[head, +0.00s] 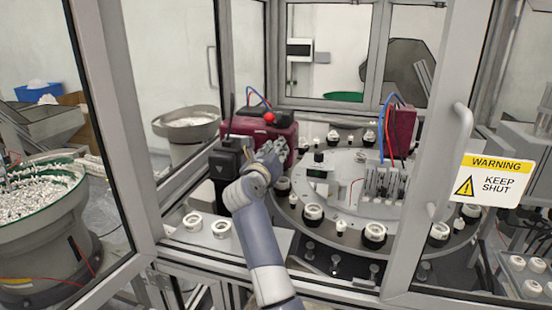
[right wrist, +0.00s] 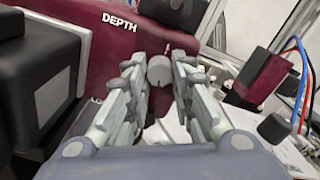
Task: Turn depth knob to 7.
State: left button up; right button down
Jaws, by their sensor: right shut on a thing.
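The depth knob (right wrist: 159,71) is a small grey round knob on a dark red machine housing, below and right of the white word DEPTH (right wrist: 119,22). My right gripper (right wrist: 158,78) has its two fingers on either side of the knob and is shut on it. In the head view my right gripper (head: 272,150) is at the front of the dark red housing (head: 243,126), and the knob is hidden behind it there. I cannot read any scale or the knob's setting. My left gripper is not in view.
A black box (head: 224,164) stands just left of my right gripper. A rotary table (head: 335,245) with white caps lies to the right. A glass door with a warning sign (head: 491,180) stands at the right, and frame posts flank the opening. A red button (head: 269,117) tops the housing.

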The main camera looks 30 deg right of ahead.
aim_at(271, 120)
jog(key=shift+a+f+m+b, duration=0.1)
jog(key=shift+f+m+b, duration=0.05)
jog(key=shift+m+b, duration=1.15)
jog(key=c, duration=1.4)
grip_release()
jog(key=shift+o, duration=0.2)
jog(key=shift+a, duration=0.1)
notch_tip(271, 120, up, 10)
jog(key=shift+r, duration=0.15)
jog(key=shift+s+a, duration=0.1)
